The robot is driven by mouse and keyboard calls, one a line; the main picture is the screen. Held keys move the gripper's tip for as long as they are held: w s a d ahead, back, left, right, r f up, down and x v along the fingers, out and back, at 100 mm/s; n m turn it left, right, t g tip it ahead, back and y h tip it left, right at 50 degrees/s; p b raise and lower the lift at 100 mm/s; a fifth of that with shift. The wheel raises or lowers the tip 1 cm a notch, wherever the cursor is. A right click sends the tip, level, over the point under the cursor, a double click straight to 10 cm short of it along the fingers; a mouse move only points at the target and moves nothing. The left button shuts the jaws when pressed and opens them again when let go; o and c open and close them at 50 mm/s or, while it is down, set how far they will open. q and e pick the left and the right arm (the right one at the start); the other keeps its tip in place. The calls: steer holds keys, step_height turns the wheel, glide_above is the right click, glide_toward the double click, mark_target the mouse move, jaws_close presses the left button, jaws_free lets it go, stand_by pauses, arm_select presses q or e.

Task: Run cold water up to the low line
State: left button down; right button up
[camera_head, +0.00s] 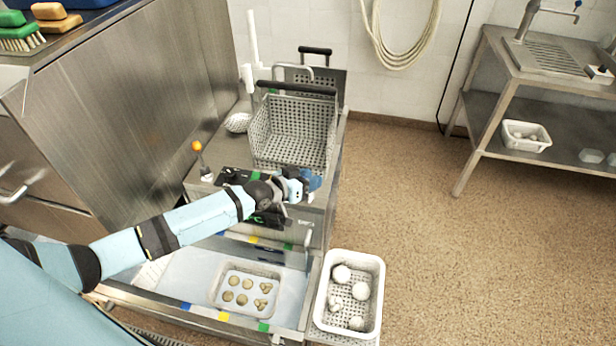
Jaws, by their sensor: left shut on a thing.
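My left gripper (302,186) reaches across the basin to its far wall. It is shut on a small blue part (314,182) that looks like a tap handle; the fingers hide most of it. The steel basin (291,337) lies below my arm, with blue, yellow and green marks along its edges. Its inside looks pale bluish; I cannot tell the water level or whether water runs. A perforated tray (216,297) with several small mushroom-like pieces sits in the basin. My right gripper is not in view.
A white basket (378,300) with pale round pieces stands at the basin's right. A steel sink table (556,80) is at the far right. The brown floor between is clear.

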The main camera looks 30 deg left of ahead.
arm_select(q)
steer(key=shift+d+f+g, duration=0.1)
steer(key=shift+d+g, duration=0.05)
steer(key=shift+g, duration=0.15)
steer(key=c, duration=0.8)
jaws_free()
steer(key=shift+w, duration=0.1)
steer(key=v, duration=1.4)
steer(key=shift+d, duration=0.1)
